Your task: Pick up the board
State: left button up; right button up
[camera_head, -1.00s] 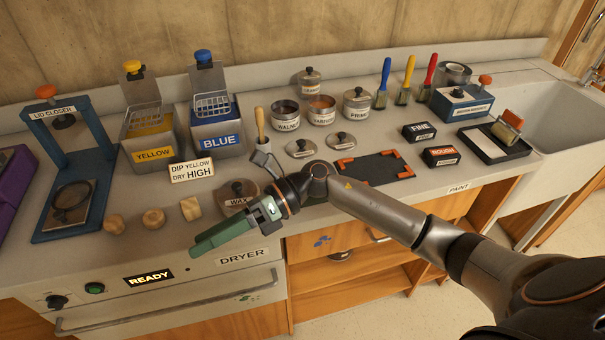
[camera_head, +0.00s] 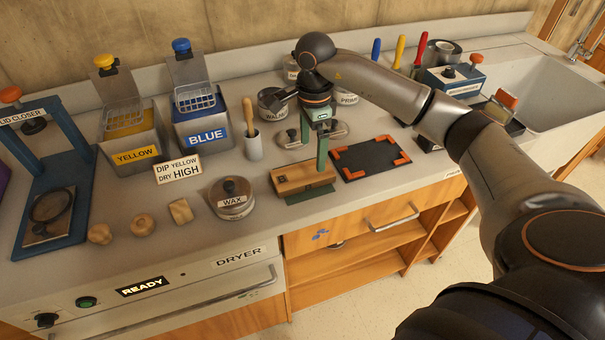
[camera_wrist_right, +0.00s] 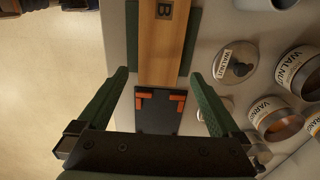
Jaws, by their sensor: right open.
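The board (camera_head: 296,178) is a light wooden block lying on a dark green base (camera_head: 311,195) near the counter's front edge. In the right wrist view the board (camera_wrist_right: 160,55) shows a letter B, with green strips along both sides. My right gripper (camera_head: 322,166) points down over the board with green fingers. In the wrist view the open fingers (camera_wrist_right: 160,73) appear on either side of the board's near end; contact cannot be told. My left gripper is out of view.
A black mat with orange corners (camera_head: 371,157) lies right of the board. The wax tin (camera_head: 232,200) and a pot with a wooden-handled tool (camera_head: 253,147) stand left. Cans and lids are behind. A drawer handle (camera_head: 392,218) projects below the counter.

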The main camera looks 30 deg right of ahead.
aim_at(312, 170)
jog(key=shift+f+p, duration=0.6)
jog(key=shift+f, duration=2.55)
jog(key=shift+c, duration=0.2)
jog(key=c, duration=1.3)
jog(key=shift+r, duration=0.15)
